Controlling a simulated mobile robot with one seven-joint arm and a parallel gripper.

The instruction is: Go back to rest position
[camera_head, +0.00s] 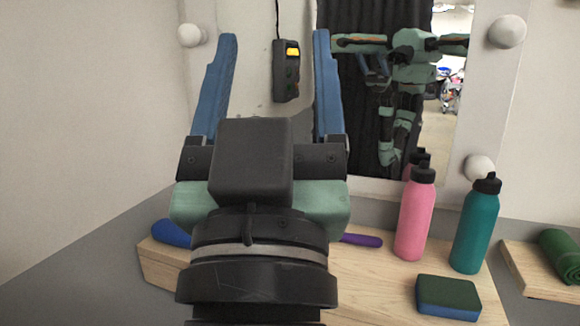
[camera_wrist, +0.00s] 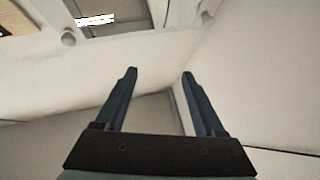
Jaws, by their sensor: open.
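My gripper (camera_head: 272,55) is raised in front of the mirror in the head view, its two blue fingers spread wide apart. Nothing is between the fingers. In the wrist view my gripper (camera_wrist: 159,72) also shows open and empty, with pale walls and a corner beyond it. My arm hides part of the wooden board below it.
A wooden board (camera_head: 375,285) holds a pink bottle (camera_head: 415,220), a teal bottle (camera_head: 474,228) and a green-and-blue sponge (camera_head: 448,296). Blue (camera_head: 172,233) and purple (camera_head: 362,240) items show beside my arm. A rolled green cloth (camera_head: 560,255) lies right. A mirror (camera_head: 385,130) stands behind.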

